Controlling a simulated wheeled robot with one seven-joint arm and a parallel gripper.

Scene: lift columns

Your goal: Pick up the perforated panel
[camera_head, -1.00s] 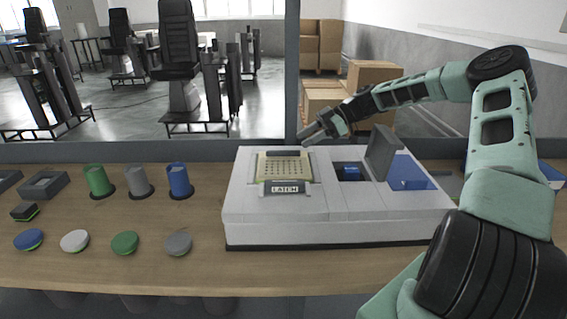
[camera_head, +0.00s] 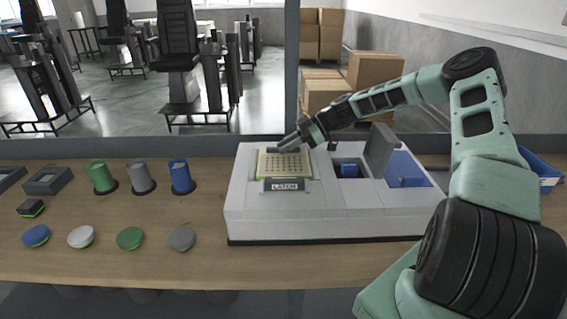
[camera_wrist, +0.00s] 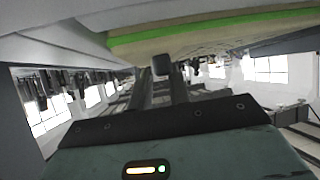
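The perforated panel (camera_head: 287,165) is a beige plate with rows of holes and a green edge. It lies in a recess on the left of the white housing (camera_head: 330,222), behind a grey block marked LATCH (camera_head: 285,185). My gripper (camera_head: 278,147) is low over the panel's far edge, reaching in from the right. In the wrist view the panel's green edge (camera_wrist: 215,28) crosses the top. The two dark fingers of my gripper (camera_wrist: 160,88) show apart, with a small dark block (camera_wrist: 162,65) at their tips. I cannot tell whether they touch it.
Several coloured cylinders (camera_head: 141,177) and discs (camera_head: 130,238) stand on the wooden table to the left. A blue bin (camera_head: 541,167) is at the far right.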

